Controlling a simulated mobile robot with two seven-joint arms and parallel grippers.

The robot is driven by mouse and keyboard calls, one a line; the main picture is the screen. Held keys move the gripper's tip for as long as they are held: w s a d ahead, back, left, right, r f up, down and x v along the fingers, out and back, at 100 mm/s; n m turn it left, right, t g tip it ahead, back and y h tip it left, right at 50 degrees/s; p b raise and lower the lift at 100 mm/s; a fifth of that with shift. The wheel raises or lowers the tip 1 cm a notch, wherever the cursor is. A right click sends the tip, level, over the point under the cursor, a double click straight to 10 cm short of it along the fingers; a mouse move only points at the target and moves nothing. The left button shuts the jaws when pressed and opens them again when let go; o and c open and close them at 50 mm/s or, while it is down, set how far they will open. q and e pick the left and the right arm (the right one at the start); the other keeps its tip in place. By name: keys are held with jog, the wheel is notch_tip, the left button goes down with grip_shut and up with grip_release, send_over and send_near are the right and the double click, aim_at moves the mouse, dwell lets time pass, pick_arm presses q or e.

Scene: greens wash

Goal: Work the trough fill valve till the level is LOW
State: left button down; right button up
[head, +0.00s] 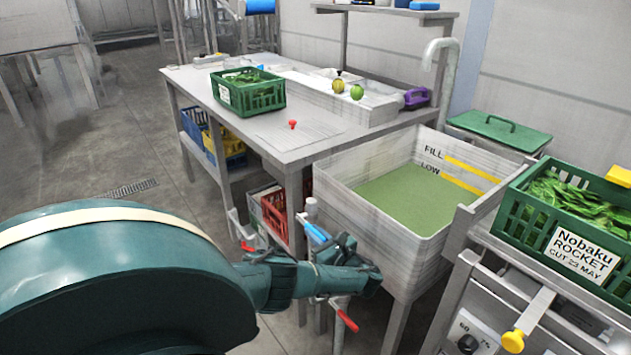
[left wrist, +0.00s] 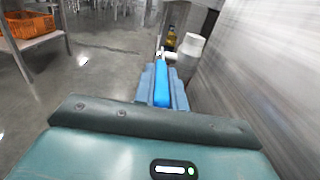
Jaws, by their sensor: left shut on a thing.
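The trough (head: 372,222) is a pale, deep tub at the middle right, holding greenish water (head: 410,198). Its inner wall has a FILL mark (head: 470,168) and a LOW mark (head: 460,182), both yellow lines. The water surface lies close below the LOW line; the exact gap is hard to tell. A blue valve lever (head: 316,232) is on a pale upright pipe (head: 311,207) by the trough's near left corner. My left gripper (head: 322,246) is shut on this lever, which also shows between the fingers in the left wrist view (left wrist: 162,85). My right gripper is not in view.
Red-handled levers (head: 347,321) sit low near my left gripper. A bench (head: 190,82) with a green crate (head: 262,98) stands behind. A green crate of rocket (head: 598,285) is at right, above a panel with a dial (head: 468,343). Open floor lies left.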

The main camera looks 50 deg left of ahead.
pick_arm(q)
jog(key=c, duration=1.4)
grip_release()
jog(key=shift+c, duration=0.2)
jog(key=s+d+p, duration=0.1)
jog(key=d, duration=1.2)
jog(key=shift+f, duration=0.15)
jog(key=shift+s, duration=0.1)
